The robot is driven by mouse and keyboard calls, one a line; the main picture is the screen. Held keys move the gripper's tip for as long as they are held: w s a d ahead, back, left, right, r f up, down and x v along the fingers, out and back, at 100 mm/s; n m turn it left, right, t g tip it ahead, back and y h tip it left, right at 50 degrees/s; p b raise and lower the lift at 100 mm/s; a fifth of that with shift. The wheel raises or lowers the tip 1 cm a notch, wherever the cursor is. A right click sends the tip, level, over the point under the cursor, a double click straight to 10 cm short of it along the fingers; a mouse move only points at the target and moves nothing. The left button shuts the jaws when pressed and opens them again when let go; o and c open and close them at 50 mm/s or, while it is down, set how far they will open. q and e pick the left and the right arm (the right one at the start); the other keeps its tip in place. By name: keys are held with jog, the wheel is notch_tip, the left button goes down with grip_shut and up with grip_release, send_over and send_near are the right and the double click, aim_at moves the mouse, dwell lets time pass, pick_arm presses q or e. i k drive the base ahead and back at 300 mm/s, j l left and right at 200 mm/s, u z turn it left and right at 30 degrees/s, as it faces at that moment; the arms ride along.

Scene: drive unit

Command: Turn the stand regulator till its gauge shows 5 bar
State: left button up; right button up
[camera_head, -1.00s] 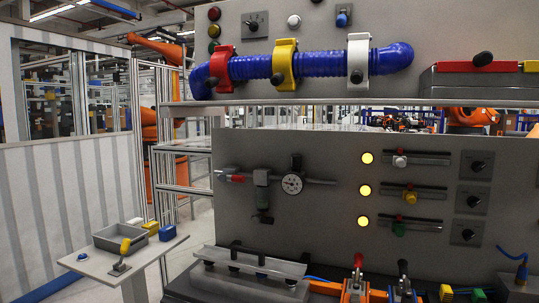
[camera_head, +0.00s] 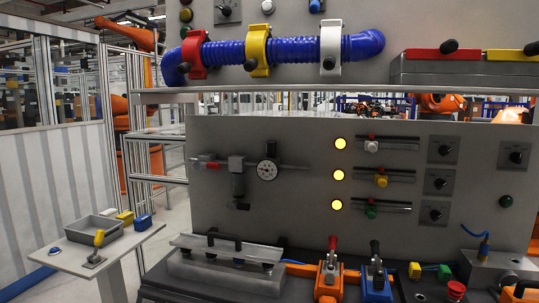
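The stand regulator (camera_head: 237,179) is a grey upright body on the lower grey panel, left of centre. A pipe runs through its top, with a red-handled valve (camera_head: 207,163) on its left. The round white gauge (camera_head: 267,170) sits on the pipe just right of the regulator. Its dial is too small for me to read the needle or a value. Neither of my grippers is in the view, and nothing touches the regulator or gauge.
Right of the gauge are lit yellow lamps (camera_head: 340,144) with sliders and rotary switches (camera_head: 443,149). A small side table (camera_head: 72,257) holds a grey tray at left.

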aim_at(271, 146)
jog(key=i+j+z, duration=0.1)
jog(key=z, duration=0.75)
jog(key=i+j+z, duration=0.2)
jog(key=j+z, duration=0.2)
jog(key=j, duration=0.15)
jog(key=i+j+z, duration=0.15)
jog(key=k+j, duration=0.05)
jog(key=j, duration=0.05)
